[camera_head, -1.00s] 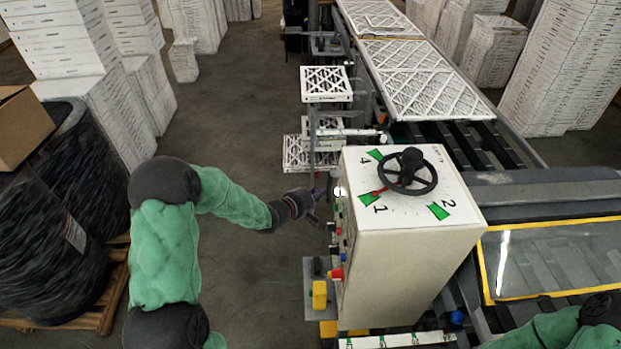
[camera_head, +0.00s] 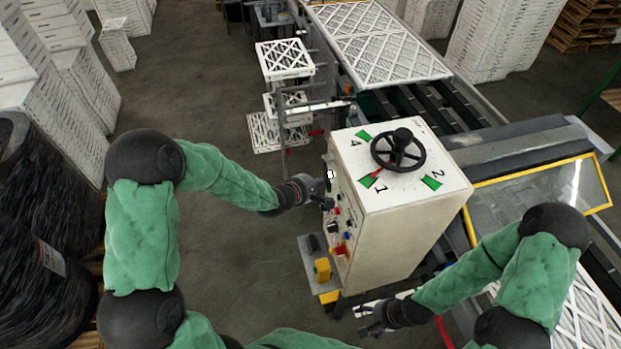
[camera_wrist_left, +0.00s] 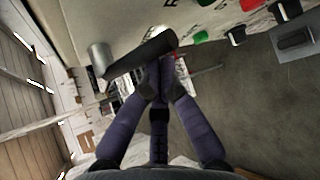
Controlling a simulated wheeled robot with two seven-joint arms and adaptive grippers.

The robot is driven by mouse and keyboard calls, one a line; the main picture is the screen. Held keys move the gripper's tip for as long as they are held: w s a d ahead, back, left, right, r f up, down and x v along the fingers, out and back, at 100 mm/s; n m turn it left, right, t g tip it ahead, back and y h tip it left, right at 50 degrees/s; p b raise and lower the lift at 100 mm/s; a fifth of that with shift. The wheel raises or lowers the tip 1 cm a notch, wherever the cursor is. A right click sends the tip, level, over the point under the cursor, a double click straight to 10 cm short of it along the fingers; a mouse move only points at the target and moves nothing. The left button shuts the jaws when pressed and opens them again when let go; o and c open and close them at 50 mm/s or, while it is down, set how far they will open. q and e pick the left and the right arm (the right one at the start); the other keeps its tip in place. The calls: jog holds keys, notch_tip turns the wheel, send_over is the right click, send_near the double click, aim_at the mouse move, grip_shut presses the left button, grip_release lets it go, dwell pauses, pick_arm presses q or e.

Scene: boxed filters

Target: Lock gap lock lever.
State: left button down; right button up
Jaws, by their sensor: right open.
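The lock lever (camera_wrist_left: 140,58), a black handle on a silver pivot, sticks out from the side of the white control box in the left wrist view. My left gripper (camera_wrist_left: 160,82) has its purple-grey fingers drawn together, with the tips right at the handle. I cannot tell if they grip it. In the head view my left gripper (camera_head: 320,193) is at the left face of the control box (camera_head: 400,235), where the lever is too small to make out. My right gripper (camera_head: 370,318) is open and low, in front of the box.
A black handwheel (camera_head: 398,151) stands on the box top among green numbered marks. Buttons and a yellow part (camera_head: 322,269) are on its left side. A conveyor with white filters (camera_head: 375,45) runs behind. Box stacks (camera_head: 75,75) stand left; the floor between is clear.

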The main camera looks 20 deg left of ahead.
pick_arm(q)
jog(key=shift+s+d+r, duration=0.15)
jog(key=shift+r, duration=0.4)
jog(key=shift+s+d+r, duration=0.1)
jog(key=shift+d+r, duration=0.05)
jog(key=shift+r, duration=0.4)
pick_arm(e)
jog(key=shift+d+r, duration=0.1)
jog(key=shift+r, duration=0.05)
pick_arm(q)
jog(key=shift+w+r, duration=0.1)
jog(key=shift+r, duration=0.15)
notch_tip(320, 180, down, 4)
jog(key=a+b, duration=0.1)
jog(key=b, duration=0.3)
jog(key=s+a+r+p, duration=0.1)
jog(key=s+a+r, duration=0.3)
jog(key=a+r, duration=0.1)
jog(key=shift+a+r, duration=0.2)
jog(key=shift+r, duration=0.65)
pick_arm(e)
jog(key=a+f, duration=0.1)
jog(key=s+f, duration=0.1)
jog(key=f, duration=0.1)
jog(key=shift+a+f, duration=0.1)
jog(key=shift+a, duration=0.3)
